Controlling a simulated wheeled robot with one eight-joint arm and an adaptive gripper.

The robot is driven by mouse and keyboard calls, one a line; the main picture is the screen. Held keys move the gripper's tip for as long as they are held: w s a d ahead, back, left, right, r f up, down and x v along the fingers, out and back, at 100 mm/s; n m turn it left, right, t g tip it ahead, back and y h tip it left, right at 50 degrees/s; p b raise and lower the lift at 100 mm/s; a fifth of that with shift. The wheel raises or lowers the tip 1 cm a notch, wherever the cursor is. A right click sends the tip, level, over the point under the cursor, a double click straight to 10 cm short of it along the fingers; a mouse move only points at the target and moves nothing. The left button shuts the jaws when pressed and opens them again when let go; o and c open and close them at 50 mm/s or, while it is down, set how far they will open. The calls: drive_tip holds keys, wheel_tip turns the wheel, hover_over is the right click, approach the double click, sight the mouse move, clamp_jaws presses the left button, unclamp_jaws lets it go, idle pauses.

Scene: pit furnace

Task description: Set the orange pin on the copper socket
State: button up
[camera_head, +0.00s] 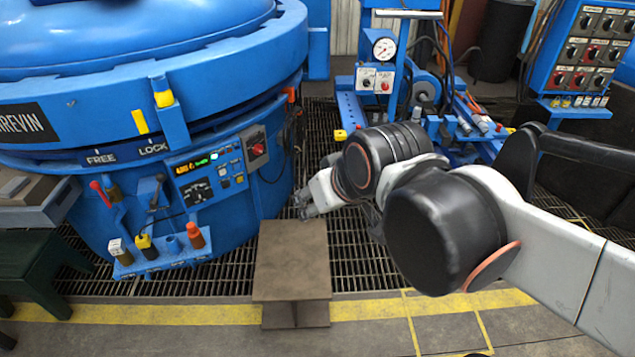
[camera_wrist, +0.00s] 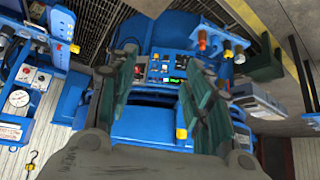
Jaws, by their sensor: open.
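The orange pin (camera_head: 193,230) stands upright at the right end of a small blue shelf (camera_head: 150,266) on the front of the round blue furnace. Its lower part looks darker and coppery; I cannot tell whether that is the copper socket. In the wrist view the orange pin (camera_wrist: 203,44) shows at the upper right, beyond the fingers. My gripper (camera_head: 308,198) is in the air to the right of the furnace, well apart from the pin. In the wrist view my gripper (camera_wrist: 163,85) has its two fingers spread, with nothing held between them.
A blue socket (camera_head: 173,244), a yellow-topped piece (camera_head: 145,243) and a white-topped piece (camera_head: 117,250) share the shelf. A red-handled lever (camera_head: 100,193) and a control panel (camera_head: 208,175) are above. A brown stand (camera_head: 291,262) is below my gripper. Blue machinery (camera_head: 440,95) stands behind.

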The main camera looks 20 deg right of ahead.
drive_tip(key=s, duration=0.1)
drive_tip(key=s+d+f, duration=0.1)
drive_tip(key=s, duration=0.1)
drive_tip(key=shift+s+d+f+m+h, duration=0.15)
drive_tip(key=shift+s+d+m+h, duration=0.05)
drive_tip(key=shift+s+m+h, duration=0.1)
idle(1.1)
